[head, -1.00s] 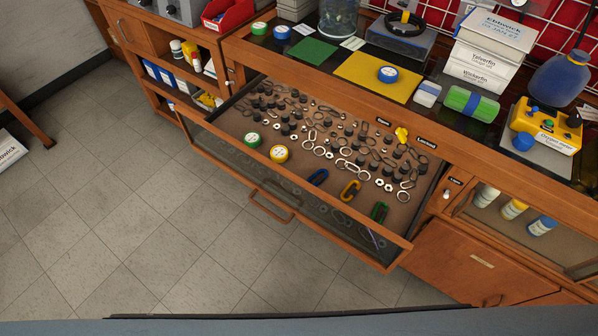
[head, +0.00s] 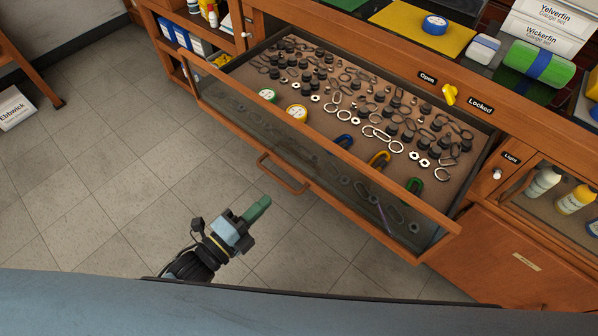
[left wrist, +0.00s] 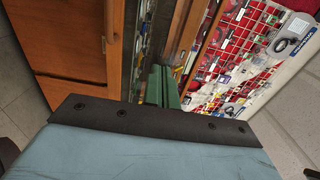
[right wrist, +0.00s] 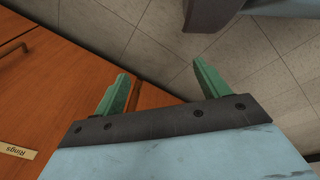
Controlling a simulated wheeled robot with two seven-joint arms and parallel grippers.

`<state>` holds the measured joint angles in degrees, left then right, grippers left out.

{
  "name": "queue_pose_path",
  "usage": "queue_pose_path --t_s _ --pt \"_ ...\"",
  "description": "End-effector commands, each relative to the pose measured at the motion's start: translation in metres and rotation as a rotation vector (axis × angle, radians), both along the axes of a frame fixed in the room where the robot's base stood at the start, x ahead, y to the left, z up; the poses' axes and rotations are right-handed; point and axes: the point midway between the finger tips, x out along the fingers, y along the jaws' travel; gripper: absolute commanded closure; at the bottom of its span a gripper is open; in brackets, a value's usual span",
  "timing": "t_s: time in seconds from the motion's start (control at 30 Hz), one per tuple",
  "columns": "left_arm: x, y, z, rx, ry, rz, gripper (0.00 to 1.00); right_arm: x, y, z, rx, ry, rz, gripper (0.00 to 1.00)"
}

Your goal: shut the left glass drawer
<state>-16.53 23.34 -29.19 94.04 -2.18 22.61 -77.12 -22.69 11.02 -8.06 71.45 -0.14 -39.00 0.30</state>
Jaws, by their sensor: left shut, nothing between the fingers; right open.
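The left glass drawer (head: 440,224) stands pulled well out of the wooden bench in the head view. Its front is a glass pane in a wooden frame with a wooden bar handle (head: 283,173). My left gripper (head: 260,207) is over the floor in front of the drawer, just below the handle in the picture and apart from it. Its green fingers are together and empty; they also show in the left wrist view (left wrist: 164,86). My right gripper (right wrist: 161,85) is open and empty in the right wrist view, near an orange wooden front, and outside the head view.
The drawer holds rings, black knobs, carabiners and two tape rolls. A yellow knob (head: 449,95) sits between "Open" and "Locked" labels above it. A glass-fronted compartment with bottles (head: 543,182) is at right. The tiled floor (head: 110,190) in front is clear.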

Motion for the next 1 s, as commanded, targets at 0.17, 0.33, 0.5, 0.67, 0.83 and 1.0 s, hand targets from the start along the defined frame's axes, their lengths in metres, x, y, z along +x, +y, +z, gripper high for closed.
queue_pose_path --t_s 0.17,0.33,0.5,0.67,0.83,1.0 --pt "0.029 -0.021 0.0 -0.003 -0.002 0.001 1.0 0.014 0.002 0.011 0.001 -0.015 -0.006 0.26" --pt "0.06 -0.043 -0.001 -0.003 0.001 0.001 1.0 0.03 0.005 0.027 0.001 -0.03 -0.011 0.26" --pt "0.083 -0.06 -0.002 -0.003 0.003 0.001 1.0 0.042 0.008 0.044 0.002 -0.043 -0.016 0.26" --pt "0.097 -0.07 -0.001 -0.003 0.005 0.002 1.0 0.049 0.013 0.056 0.007 -0.05 -0.019 0.26" --pt "0.103 -0.074 -0.001 -0.001 0.006 0.002 1.0 0.052 0.016 0.062 0.009 -0.052 -0.018 0.26" --pt "0.104 -0.075 -0.001 0.0 0.006 0.002 1.0 0.052 0.016 0.063 0.009 -0.053 -0.018 0.26"
